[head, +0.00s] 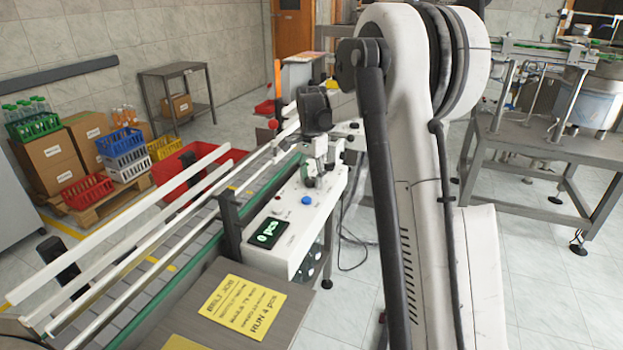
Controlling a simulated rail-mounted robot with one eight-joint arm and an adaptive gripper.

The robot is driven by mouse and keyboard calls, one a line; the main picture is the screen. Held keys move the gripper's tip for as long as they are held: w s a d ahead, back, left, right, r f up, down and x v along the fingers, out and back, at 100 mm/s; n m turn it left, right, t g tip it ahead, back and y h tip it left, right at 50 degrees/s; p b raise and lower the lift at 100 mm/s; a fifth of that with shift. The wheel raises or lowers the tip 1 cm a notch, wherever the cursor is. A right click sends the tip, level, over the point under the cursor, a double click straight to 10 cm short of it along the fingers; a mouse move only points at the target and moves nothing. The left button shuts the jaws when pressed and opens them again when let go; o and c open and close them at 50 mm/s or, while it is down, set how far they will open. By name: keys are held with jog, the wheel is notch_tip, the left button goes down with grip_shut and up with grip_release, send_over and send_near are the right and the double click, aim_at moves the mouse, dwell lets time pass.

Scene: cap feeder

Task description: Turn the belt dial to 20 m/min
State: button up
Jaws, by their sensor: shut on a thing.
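The white control panel (296,225) stands beside the conveyor belt (160,262). Its top carries a display (268,233) reading "0 pcs", a blue button (306,200) and a small red light (277,194). My gripper (312,183) points down at the far part of the panel top, its fingers shut on a small part there, which I take to be the belt dial. The fingers hide the dial, so its scale and setting cannot be read.
A yellow job card (242,306) reading "RUN 4 pcs" lies on a grey surface in front. White guide rails (130,235) line the belt. A red bin (195,170) stands behind it, with crates and boxes on a pallet (90,200) at left. A metal table (540,170) stands at right.

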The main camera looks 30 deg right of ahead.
aim_at(311, 180)
dwell(0.4)
jog(key=o, duration=1.1)
jog(key=shift+o, duration=0.2)
jog(key=shift+r, duration=0.1)
notch_tip(311, 180, up, 12)
